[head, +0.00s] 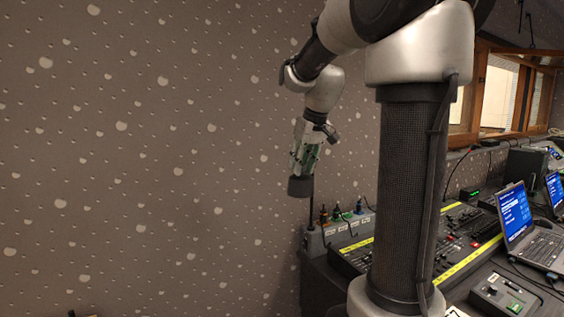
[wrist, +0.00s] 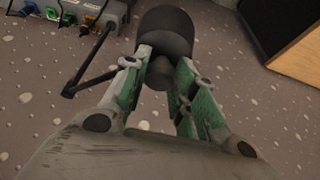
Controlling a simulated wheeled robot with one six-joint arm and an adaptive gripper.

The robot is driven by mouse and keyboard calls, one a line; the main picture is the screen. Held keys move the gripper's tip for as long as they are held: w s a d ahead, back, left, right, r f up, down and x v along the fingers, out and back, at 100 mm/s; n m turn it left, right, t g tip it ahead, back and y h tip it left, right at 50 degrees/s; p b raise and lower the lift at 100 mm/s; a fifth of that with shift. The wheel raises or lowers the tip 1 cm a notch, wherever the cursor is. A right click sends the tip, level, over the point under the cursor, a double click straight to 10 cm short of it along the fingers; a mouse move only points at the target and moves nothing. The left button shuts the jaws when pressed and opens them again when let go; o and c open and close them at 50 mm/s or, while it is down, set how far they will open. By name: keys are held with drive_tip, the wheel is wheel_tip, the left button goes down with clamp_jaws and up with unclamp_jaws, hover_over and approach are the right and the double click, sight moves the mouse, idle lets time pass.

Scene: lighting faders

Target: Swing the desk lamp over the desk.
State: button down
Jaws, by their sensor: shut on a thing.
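The desk lamp has a dark cylindrical head (head: 299,187) that hangs beside the left end of the desk, against the speckled surface. In the wrist view the lamp head (wrist: 166,34) sits at the top middle, with its thin dark arm (wrist: 92,77) running to the left. My gripper (head: 304,168) points down in the head view and is shut on the lamp head's narrower neck. In the wrist view its green-padded fingers (wrist: 166,75) lie on both sides of that neck. The desk (head: 318,277) is at the lower right, partly hidden by my arm column.
A fader console (head: 470,228) with yellow strips covers the desk top. A grey box with coloured plugs (head: 340,228) stands at its left end. Laptops (head: 522,222) and a small control box (head: 502,295) are at the right. The area left of the desk looks clear.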

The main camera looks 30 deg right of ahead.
drive_tip(key=s+d+n+y, duration=0.1)
drive_tip(key=s+d+n, duration=0.1)
drive_tip(key=d, duration=0.3)
drive_tip(key=s+d+n+y, duration=0.1)
drive_tip(key=s+d+n, duration=0.1)
drive_tip(key=d+n, duration=0.2)
drive_tip(key=s+d+n+g+y, duration=0.1)
drive_tip(key=s+d+n, duration=0.1)
drive_tip(key=d, duration=0.6)
drive_tip(key=shift+s+n, duration=0.35)
drive_tip(key=shift+n, duration=0.15)
drive_tip(key=c, duration=1.1)
unclamp_jaws()
drive_tip(key=shift+c, duration=0.2)
drive_tip(key=v, duration=1.2)
drive_tip(key=shift+w, duration=0.2)
